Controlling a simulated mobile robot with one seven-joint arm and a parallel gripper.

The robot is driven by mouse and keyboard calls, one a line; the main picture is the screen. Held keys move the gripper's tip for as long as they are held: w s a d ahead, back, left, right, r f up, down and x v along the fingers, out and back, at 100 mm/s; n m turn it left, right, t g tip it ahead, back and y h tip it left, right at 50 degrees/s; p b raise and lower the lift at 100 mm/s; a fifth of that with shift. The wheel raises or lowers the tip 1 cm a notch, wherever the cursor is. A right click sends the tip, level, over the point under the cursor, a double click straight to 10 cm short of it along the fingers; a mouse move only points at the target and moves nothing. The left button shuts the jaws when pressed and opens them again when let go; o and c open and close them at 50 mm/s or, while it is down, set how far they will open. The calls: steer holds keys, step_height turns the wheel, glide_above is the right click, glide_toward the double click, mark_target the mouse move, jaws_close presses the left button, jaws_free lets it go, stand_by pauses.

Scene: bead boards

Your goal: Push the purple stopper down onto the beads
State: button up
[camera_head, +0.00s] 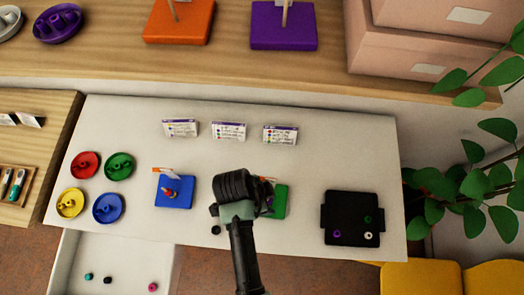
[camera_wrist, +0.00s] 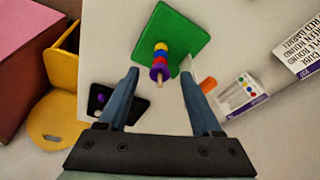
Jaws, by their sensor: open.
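The green board (camera_wrist: 190,38) bears an upright peg with a stack of yellow, blue and red beads (camera_wrist: 161,53). A small purple piece (camera_wrist: 155,73), which looks like the stopper, sits at the outer end of the stack, and the pale peg tip shows beyond it. I cannot tell whether it touches the beads. My gripper (camera_wrist: 160,74) is open, with its fingers apart on either side of the peg and holding nothing. In the head view, my arm hides most of the green board (camera_head: 280,203) and its beads.
A black tray (camera_head: 346,208) with purple, green and white pieces stands to the right. A blue board (camera_head: 174,202) with beads on its peg and several coloured dishes (camera_head: 119,165) stand to the left. Printed cards (camera_head: 229,131) stand behind. A drawer (camera_head: 130,258) is open in front.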

steer(key=v, duration=1.2)
steer(key=shift+r+b, duration=0.4)
steer(key=shift+b, duration=0.05)
steer(key=shift+s+f, duration=0.1)
steer(key=shift+s, duration=0.05)
stand_by(0.4)
